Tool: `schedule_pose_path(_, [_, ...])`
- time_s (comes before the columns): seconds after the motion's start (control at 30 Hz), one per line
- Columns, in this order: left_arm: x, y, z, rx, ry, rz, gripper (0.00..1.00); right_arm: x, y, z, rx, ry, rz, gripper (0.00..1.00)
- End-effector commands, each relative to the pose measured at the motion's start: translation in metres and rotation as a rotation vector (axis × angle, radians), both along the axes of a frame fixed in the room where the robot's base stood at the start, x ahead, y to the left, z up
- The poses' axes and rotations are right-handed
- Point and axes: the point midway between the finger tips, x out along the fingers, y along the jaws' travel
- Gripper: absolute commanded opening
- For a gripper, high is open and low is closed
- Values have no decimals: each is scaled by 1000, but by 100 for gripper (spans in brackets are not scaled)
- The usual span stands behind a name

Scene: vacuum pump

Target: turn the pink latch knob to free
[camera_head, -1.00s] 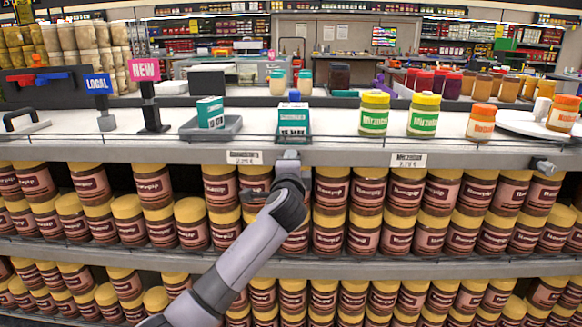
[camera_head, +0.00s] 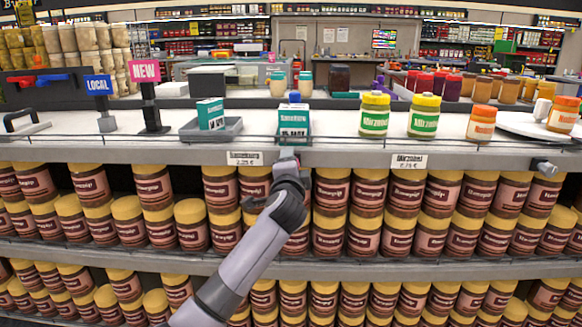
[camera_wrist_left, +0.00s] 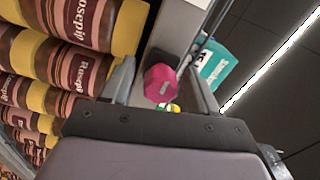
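The pink latch knob (camera_wrist_left: 160,83) shows in the left wrist view as a faceted pink piece at the shelf's front edge. My left gripper (camera_wrist_left: 160,72) is open, with one finger on each side of the knob in the picture and a visible gap to both. I cannot tell how deep the knob sits between the fingers. In the head view my left gripper (camera_head: 288,160) is at the upper shelf's front edge, below a teal box (camera_head: 294,122), and the knob is mostly hidden there. My right gripper is in neither view.
Price tags (camera_head: 245,158) hang along the shelf edge (camera_head: 480,158). Brown jars with yellow lids (camera_head: 330,190) fill the shelf below, close beside the gripper. A grey tray (camera_head: 211,130) with another teal box and green-labelled jars (camera_head: 374,114) stand on the upper shelf.

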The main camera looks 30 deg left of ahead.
Motion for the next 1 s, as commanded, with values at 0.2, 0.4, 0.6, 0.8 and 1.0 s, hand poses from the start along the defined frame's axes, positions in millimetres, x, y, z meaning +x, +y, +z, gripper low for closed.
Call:
schedule_pose_path(0.2, [0,0,1,1,-2,-2,61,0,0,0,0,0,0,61])
schedule_pose_path(0.4, [-5,-4,1,1,-2,-3,61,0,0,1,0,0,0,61])
schedule_pose_path(0.6, [-24,-16,1,1,-2,-3,61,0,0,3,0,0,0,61])
schedule_pose_path(0.8, [-47,-29,1,0,-2,-3,61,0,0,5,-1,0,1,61])
schedule_pose_path(1.0, [-59,-36,1,1,-1,-1,61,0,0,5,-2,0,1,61])
